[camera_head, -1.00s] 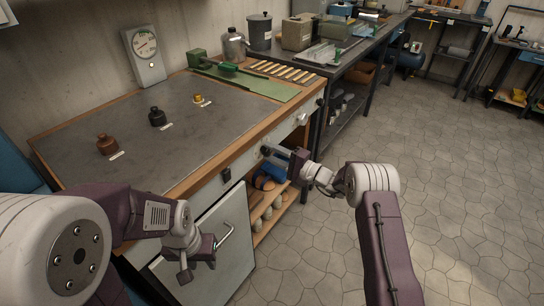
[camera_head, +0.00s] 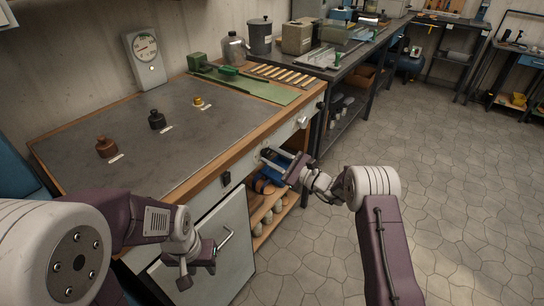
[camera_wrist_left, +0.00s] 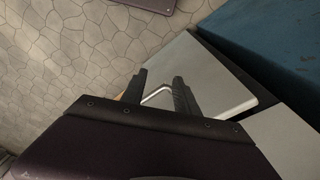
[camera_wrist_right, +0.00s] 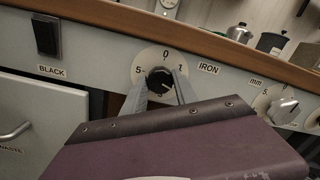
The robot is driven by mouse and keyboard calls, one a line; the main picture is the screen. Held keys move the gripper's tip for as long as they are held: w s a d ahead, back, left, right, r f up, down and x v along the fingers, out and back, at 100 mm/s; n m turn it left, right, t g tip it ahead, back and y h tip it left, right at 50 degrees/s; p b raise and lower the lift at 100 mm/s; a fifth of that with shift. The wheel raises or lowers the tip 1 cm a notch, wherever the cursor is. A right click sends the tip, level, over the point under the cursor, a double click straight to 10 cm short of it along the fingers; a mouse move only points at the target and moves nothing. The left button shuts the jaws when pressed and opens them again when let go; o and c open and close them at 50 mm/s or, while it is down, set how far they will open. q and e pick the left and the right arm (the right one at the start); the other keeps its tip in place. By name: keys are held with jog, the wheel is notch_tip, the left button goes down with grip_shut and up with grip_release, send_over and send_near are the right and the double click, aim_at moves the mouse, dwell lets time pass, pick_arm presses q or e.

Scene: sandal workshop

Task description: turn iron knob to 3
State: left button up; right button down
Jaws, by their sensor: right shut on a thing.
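The iron knob (camera_wrist_right: 160,78) is black on a round pale dial (camera_wrist_right: 166,53) in the bench's front panel, beside the IRON label (camera_wrist_right: 208,69). In the right wrist view the dial shows 5 at left, 0 at top and 1 at right; its lower numbers are hidden. A pale mark shows on the knob's face, too small to read surely. My right gripper (camera_wrist_right: 160,88) is shut on the knob, one finger on each side; it also shows in the head view (camera_head: 277,162). My left gripper (camera_head: 197,274) is open and empty before the cabinet door, also seen in the left wrist view (camera_wrist_left: 158,88).
The cabinet door (camera_head: 205,262) with its bar handle (camera_head: 225,241) is close to my left gripper. A BLACK switch (camera_wrist_right: 47,35) and a mm knob (camera_wrist_right: 284,108) flank the iron dial. Bottles and a gauge (camera_head: 145,56) stand on the benchtop. The floor at right is clear.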

jog(key=m+p, duration=0.1)
jog(key=m, duration=0.5)
jog(key=shift+r, duration=0.1)
jog(key=m+p, duration=0.2)
jog(key=m, duration=0.3)
jog(key=shift+h, duration=0.3)
jog(key=shift+m, duration=0.3)
jog(key=c, duration=1)
grip_release()
jog(key=shift+o, duration=0.2)
jog(key=p+v, duration=0.1)
jog(key=v, duration=0.8)
jog(key=shift+s+a, duration=0.1)
jog(key=shift+a, duration=0.05)
